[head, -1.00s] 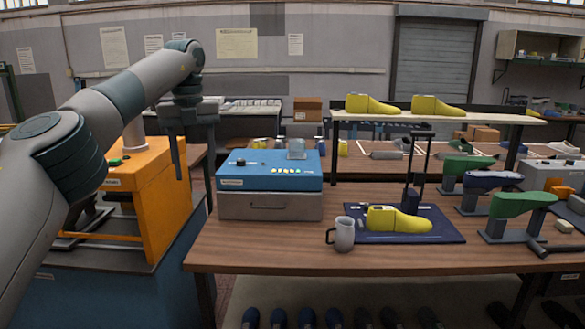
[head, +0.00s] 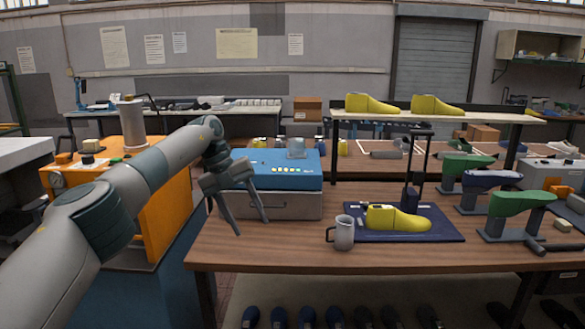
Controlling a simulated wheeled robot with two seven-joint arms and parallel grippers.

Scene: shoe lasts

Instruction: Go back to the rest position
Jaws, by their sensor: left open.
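My left gripper (head: 252,226) is open and empty. Its two dark fingers point down, in front of the left part of the blue and grey box (head: 270,204) and over the left end of the wooden table (head: 290,254). My left arm comes in from the lower left and hides part of the orange machine. My right gripper is not in view. A yellow shoe last (head: 398,219) lies on the dark blue mat (head: 449,234), apart from my left gripper.
A black frame (head: 421,165) rises behind the last. Green lasts on stands (head: 521,204) are at the right. Two yellow lasts (head: 371,103) sit on the back shelf. The orange machine (head: 172,209) stands left. The table's front left is clear.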

